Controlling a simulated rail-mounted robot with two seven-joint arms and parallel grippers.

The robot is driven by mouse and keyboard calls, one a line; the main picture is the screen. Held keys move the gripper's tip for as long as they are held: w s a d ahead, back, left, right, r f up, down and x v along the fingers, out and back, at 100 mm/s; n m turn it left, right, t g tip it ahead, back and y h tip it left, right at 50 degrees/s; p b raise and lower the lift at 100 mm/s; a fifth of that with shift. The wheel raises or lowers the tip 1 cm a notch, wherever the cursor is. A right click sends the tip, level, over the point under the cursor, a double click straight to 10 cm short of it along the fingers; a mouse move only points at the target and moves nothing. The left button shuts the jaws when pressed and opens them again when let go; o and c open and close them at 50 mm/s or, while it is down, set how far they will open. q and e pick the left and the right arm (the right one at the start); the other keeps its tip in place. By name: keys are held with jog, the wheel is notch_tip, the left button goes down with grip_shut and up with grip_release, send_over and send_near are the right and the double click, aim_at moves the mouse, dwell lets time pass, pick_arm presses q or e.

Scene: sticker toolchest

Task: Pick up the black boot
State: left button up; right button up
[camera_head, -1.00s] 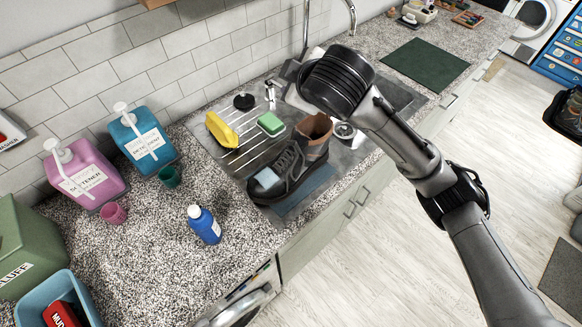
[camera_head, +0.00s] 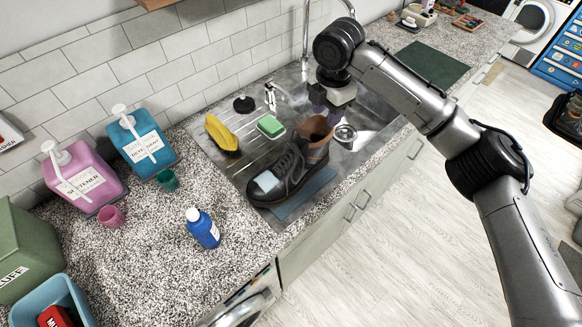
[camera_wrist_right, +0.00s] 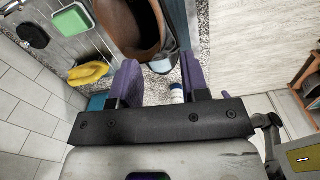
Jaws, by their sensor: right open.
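The black boot (camera_head: 285,172) stands on the ribbed drainboard beside the sink in the head view, toe toward the lower left. Its brown collar (camera_head: 316,131) is at the right end, and a pale light-blue patch (camera_head: 267,181) shows on the toe. My right gripper (camera_head: 328,105) is just beyond the collar, at the sink side, with purple fingers apart and empty. In the right wrist view, the boot's brown opening (camera_wrist_right: 140,25) lies just past the spread fingers (camera_wrist_right: 161,80). I cannot tell whether they touch it. My left gripper is out of view.
A faucet (camera_head: 306,40) rises behind my right gripper. The counter's front edge is close to the boot.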

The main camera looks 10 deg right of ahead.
aim_at(321, 144)
notch_tip(321, 144, down, 7)
jog(key=shift+r+p, duration=0.1)
jog(key=shift+p, duration=0.45)
jog(key=shift+w+f+p, duration=0.2)
jog(key=shift+f+p, duration=0.85)
jog(key=shift+f, duration=1.65)
jog(key=shift+c, duration=0.4)
jog(key=c, duration=0.6)
grip_shut()
jog(key=shift+a+r, duration=0.1)
